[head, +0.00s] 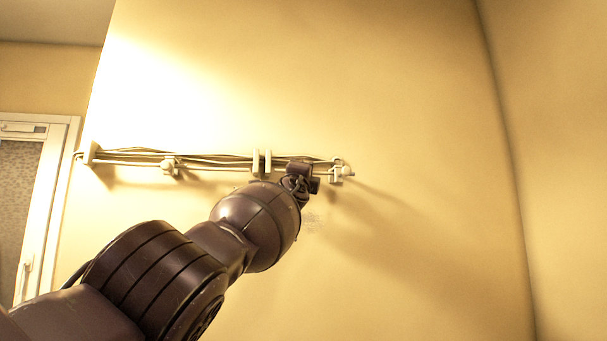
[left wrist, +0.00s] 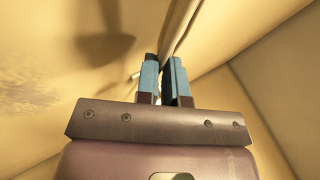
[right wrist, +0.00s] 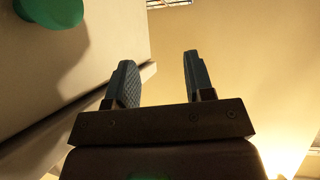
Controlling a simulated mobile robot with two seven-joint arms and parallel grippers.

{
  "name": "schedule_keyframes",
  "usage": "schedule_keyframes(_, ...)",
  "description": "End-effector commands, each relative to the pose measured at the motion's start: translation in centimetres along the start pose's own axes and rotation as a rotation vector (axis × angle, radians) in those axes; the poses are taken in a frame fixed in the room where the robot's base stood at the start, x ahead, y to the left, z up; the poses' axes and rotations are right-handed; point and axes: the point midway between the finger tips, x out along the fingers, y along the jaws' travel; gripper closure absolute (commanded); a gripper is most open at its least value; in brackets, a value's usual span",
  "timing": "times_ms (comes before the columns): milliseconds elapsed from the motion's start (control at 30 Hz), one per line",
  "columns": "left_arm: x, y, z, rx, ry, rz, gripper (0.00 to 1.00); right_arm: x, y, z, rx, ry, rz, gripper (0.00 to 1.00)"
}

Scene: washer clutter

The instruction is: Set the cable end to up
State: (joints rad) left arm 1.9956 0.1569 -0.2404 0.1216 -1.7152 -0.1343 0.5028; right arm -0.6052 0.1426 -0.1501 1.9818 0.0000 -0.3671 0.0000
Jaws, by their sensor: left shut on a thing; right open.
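Thin cables (head: 215,159) run sideways along the wall, held by several pale clips. Their right end is by a white clip (head: 347,171). My left gripper (head: 309,167) is at the right part of this run, partly hidden by its own wrist. In the left wrist view its blue fingers (left wrist: 164,80) are close together on something thin, which seems to be the cable end; the fingers hide most of it. Whether the end points up cannot be told. My right gripper (right wrist: 157,80) is open and empty in the right wrist view, and is out of the head view.
The wall (head: 420,100) around the cables is bare, with a corner at the right. A white-framed door or window (head: 48,210) is at the left. In the right wrist view, a green knob (right wrist: 50,10) on a pale front is close to the right gripper.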

Motion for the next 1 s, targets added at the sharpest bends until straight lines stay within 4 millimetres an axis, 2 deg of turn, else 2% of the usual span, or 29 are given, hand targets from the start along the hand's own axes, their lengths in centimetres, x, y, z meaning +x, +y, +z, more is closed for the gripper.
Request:
schedule_keyframes(567, 0.09, -0.29, 0.16, -0.016, -0.014, -0.005, 1.0, 0.12, -0.03, -0.9, -0.001, 0.015, -0.002, 0.52)
schedule_keyframes(600, 0.09, -0.28, 0.17, -0.015, -0.014, -0.005, 0.85, 0.09, -0.03, -0.87, -0.001, 0.014, -0.001, 0.52)
schedule_keyframes(733, 0.08, -0.19, 0.16, -0.014, -0.013, -0.004, 0.65, -0.02, -0.01, -0.69, 0.0, 0.011, -0.001, 0.52)
schedule_keyframes(1000, 0.06, -0.03, 0.11, -0.013, -0.012, -0.001, 0.65, -0.36, 0.03, -0.09, 0.001, -0.001, 0.001, 0.52)
